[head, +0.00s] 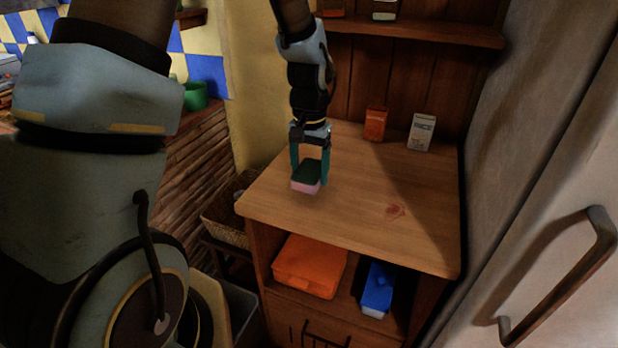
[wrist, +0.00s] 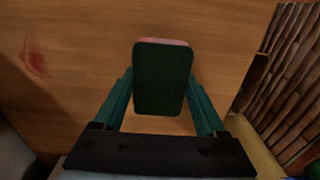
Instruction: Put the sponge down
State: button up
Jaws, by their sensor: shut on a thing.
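The sponge (head: 306,177) has a dark green top and a pink underside. My gripper (head: 309,177) is shut on it, with one teal finger on each side. In the head view it is over the left part of the wooden counter top (head: 365,205). I cannot tell whether the sponge touches the wood or hangs just above it. In the wrist view the green face of the sponge (wrist: 162,78) fills the space between the fingers, and a pink edge shows at its far end.
An orange box (head: 375,125) and a white carton (head: 421,132) stand at the back of the counter. A reddish stain (head: 395,211) marks the bare wood to the right. An orange container (head: 308,266) and a blue one (head: 377,288) sit on the shelf below. A basket (head: 228,212) is left of the counter.

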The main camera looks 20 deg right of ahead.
aim_at(310, 169)
jog(key=shift+f, duration=1.3)
jog(key=shift+f, duration=0.2)
jog(key=o, duration=1.4)
jog(key=shift+r, duration=0.1)
notch_tip(310, 169, up, 12)
jog(key=shift+r+b, duration=0.1)
jog(key=shift+b, duration=0.65)
jog(key=s+a+f+n, duration=0.1)
jog(key=s+a+n, duration=0.1)
jog(key=a, duration=1)
jog(key=s+a+f+n+t, duration=0.1)
jog(key=a+n, duration=0.3)
jog(key=a, duration=0.9)
jog(key=shift+s+a+f+n+t, duration=0.3)
jog(key=shift+s+n, duration=0.1)
